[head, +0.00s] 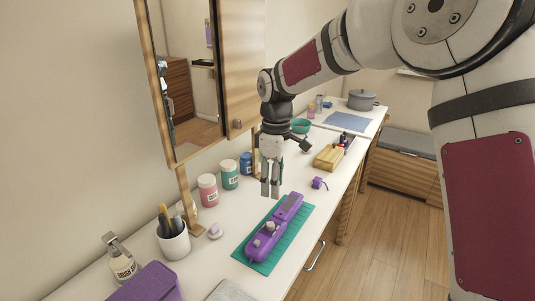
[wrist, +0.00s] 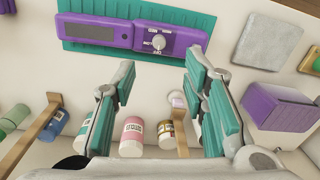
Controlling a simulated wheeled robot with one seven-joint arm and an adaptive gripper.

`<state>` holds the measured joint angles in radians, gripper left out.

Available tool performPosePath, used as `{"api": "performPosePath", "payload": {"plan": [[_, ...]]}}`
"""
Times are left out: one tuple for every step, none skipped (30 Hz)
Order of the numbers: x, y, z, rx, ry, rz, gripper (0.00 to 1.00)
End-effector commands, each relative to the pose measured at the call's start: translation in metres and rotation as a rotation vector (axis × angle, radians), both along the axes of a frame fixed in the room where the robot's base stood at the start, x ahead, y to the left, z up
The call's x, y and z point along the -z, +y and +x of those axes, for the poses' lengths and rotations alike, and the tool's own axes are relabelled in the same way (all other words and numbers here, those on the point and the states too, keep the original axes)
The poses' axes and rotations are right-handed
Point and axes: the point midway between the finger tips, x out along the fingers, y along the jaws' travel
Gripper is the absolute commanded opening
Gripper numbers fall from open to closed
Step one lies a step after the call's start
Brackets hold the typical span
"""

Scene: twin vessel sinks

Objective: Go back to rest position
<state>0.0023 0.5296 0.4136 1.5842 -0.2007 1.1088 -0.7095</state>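My gripper (head: 270,188) hangs pointing down above the white counter, with nothing held in it. In the wrist view my gripper (wrist: 158,78) shows two teal-padded fingers spread apart, with an empty gap between them. A purple device (head: 263,240) with a grey dial lies on a teal mat (head: 246,262), in front of and below the gripper in the head view. The purple device (wrist: 180,40) also shows past the fingertips in the wrist view, apart from them.
Along the wall stand a pink-labelled jar (head: 208,190), a teal-labelled jar (head: 229,175) and a cup of pens (head: 173,238). A wooden block (head: 328,157) and a small purple item (head: 319,183) lie farther back. A mirror cabinet (head: 190,80) overhangs the counter. The floor (head: 385,235) at right is clear.

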Motion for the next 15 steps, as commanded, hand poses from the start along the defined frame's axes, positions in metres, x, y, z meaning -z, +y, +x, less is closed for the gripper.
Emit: {"api": "performPosePath", "payload": {"plan": [[-0.015, -0.006, -0.008, 0.022, -0.017, -0.011, 0.4], [-0.023, -0.01, -0.014, 0.043, -0.026, -0.018, 0.4], [-0.035, -0.017, -0.022, 0.072, -0.042, -0.028, 0.4], [-0.045, -0.023, -0.03, 0.099, -0.053, -0.035, 0.4], [-0.054, -0.028, -0.038, 0.127, -0.065, -0.041, 0.4], [-0.066, -0.037, -0.049, 0.167, -0.081, -0.05, 0.4], [-0.075, -0.042, -0.058, 0.198, -0.093, -0.056, 0.4], [-0.084, -0.049, -0.067, 0.228, -0.105, -0.06, 0.4], [-0.094, -0.056, -0.079, 0.269, -0.121, -0.065, 0.4], [-0.102, -0.062, -0.089, 0.301, -0.132, -0.067, 0.4], [-0.109, -0.068, -0.098, 0.333, -0.145, -0.069, 0.4], [-0.118, -0.075, -0.111, 0.375, -0.161, -0.07, 0.4], [-0.125, -0.081, -0.121, 0.408, -0.173, -0.07, 0.4], [-0.131, -0.086, -0.131, 0.441, -0.185, -0.069, 0.4], [-0.138, -0.093, -0.144, 0.484, -0.199, -0.066, 0.4]]}}
